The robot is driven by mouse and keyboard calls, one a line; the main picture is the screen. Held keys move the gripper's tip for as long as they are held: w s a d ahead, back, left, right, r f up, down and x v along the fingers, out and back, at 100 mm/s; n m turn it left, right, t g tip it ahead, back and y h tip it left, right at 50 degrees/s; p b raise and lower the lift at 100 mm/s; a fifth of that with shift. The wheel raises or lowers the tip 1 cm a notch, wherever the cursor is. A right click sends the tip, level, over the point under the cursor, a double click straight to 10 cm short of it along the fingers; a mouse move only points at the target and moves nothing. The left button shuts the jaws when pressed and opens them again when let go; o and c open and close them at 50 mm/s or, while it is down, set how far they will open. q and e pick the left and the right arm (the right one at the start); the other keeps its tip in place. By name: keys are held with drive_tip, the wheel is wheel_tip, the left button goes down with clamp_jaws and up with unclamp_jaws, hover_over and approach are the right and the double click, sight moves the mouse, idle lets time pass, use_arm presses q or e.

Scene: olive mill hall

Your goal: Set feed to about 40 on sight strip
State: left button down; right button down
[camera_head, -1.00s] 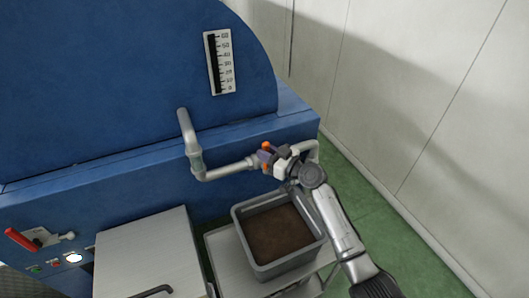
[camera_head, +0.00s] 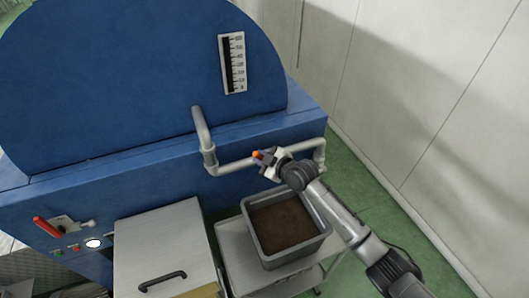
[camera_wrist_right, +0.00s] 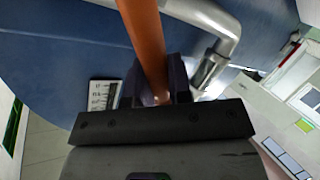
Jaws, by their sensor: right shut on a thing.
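The sight strip (camera_head: 232,63) is a white upright scale on the blue machine (camera_head: 130,80). A dark band runs up its left side; its exact level against the numbers is too small to read. Part of the strip also shows in the right wrist view (camera_wrist_right: 103,95). An orange lever (camera_head: 257,154) sits at the grey pipe (camera_head: 235,165) below the strip. My right gripper (camera_head: 268,157) is shut on this lever. In the right wrist view the orange lever (camera_wrist_right: 147,45) passes between the dark fingers (camera_wrist_right: 157,92). My left gripper is out of view.
A grey bin (camera_head: 266,258) with brown contents stands below the pipe on a light stand. A light metal cover (camera_head: 160,245) with a dark handle is left of it. A red lever (camera_head: 47,227) and buttons are at far left. Green floor lies free at right.

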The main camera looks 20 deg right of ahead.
drive_tip(key=shift+a+f, duration=0.15)
idle(0.4)
drive_tip(key=c, duration=1)
unclamp_jaws()
drive_tip(key=shift+c, duration=0.2)
drive_tip(key=v, duration=1.4)
drive_tip(key=shift+a, duration=0.15)
drive_tip(key=shift+w, duration=0.1)
